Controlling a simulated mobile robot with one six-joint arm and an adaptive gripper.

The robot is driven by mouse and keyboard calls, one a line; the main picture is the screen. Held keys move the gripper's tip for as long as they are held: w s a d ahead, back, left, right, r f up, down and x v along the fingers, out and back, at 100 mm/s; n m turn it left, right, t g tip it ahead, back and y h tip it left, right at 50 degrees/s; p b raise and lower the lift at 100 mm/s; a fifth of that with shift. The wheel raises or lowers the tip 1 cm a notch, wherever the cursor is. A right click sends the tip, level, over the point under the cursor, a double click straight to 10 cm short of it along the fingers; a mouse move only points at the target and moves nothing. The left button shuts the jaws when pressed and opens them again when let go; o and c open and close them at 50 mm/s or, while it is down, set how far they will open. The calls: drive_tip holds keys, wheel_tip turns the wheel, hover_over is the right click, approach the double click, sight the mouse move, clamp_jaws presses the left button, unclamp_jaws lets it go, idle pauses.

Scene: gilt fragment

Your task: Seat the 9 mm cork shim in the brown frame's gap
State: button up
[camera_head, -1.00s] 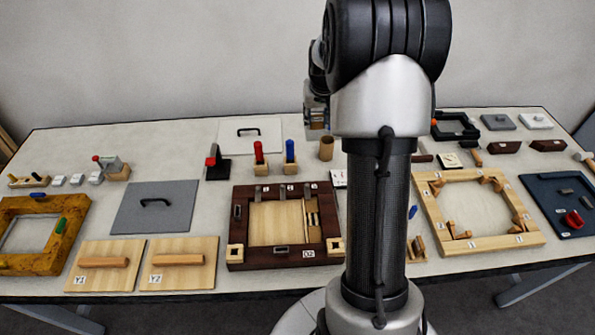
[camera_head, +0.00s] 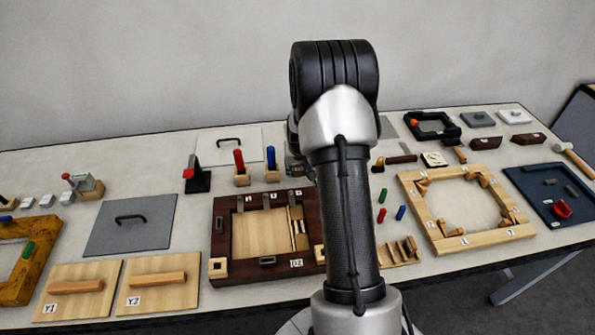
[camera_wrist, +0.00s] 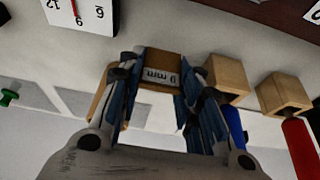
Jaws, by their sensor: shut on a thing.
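The cork shim (camera_wrist: 160,72) is a brown block marked 9 mm. In the wrist view my gripper (camera_wrist: 157,88) is shut on it, with a blue-sided finger on each side. The dark brown frame (camera_head: 221,246) lies on the table left of my arm in the head view, around a pale wood panel (camera_head: 259,235). Pale strips (camera_head: 299,230) stand inside its right side, beside the panel. My arm covers part of the frame's right edge, and the gap's width cannot be told. The shim is hidden in the head view.
Wooden blocks with a red handle (camera_head: 239,160) and a blue handle (camera_head: 271,157) stand behind the frame. Boards Y1 (camera_head: 78,291) and Y2 (camera_head: 150,295) lie to its left. A pale wood frame (camera_head: 490,239) lies at right.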

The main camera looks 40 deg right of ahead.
drive_tip(key=shift+f, duration=0.55)
drive_tip(key=shift+f, duration=0.15)
drive_tip(key=o, duration=0.8)
